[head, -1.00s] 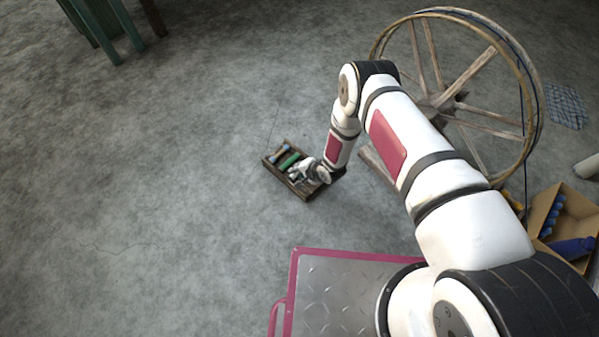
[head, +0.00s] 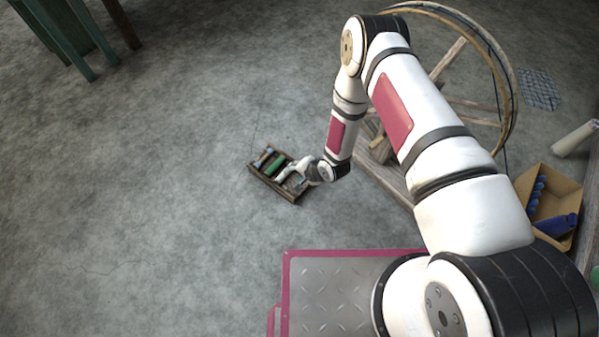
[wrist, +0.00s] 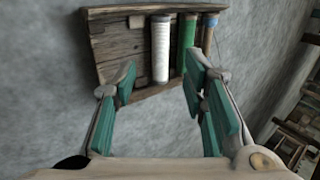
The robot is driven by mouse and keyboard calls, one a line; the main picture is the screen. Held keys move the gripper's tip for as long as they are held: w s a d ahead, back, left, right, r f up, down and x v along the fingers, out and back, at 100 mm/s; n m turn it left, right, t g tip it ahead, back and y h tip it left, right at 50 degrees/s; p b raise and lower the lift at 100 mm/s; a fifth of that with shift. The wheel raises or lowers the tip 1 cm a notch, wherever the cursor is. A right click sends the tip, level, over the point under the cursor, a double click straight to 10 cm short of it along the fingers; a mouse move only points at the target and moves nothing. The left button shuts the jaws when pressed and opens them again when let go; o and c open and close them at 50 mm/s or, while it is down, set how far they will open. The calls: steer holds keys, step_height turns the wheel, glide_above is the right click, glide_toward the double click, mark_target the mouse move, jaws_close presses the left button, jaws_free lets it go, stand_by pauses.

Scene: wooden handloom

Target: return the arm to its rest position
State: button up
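My arm reaches from the right of the head view down toward a small wooden tray (head: 290,193) on the floor. My gripper (head: 297,172) is above the tray's right part. In the wrist view my gripper (wrist: 158,88) has its green-padded fingers spread apart with nothing between the tips. The wooden tray (wrist: 112,50) lies beyond the fingers there. It holds a white spool (wrist: 160,50), a green spool (wrist: 186,45) and a thinner brown one with a blue end (wrist: 208,35). The green spool also shows in the head view (head: 274,166). My gripper hides part of the tray.
A large spoked wooden wheel (head: 513,90) stands behind my arm. A cardboard box (head: 528,182) with blue items sits at the right, near a pale roll (head: 577,138). Green legs (head: 70,35) stand at the top left. The grey floor on the left is clear.

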steer(key=shift+v, duration=1.5)
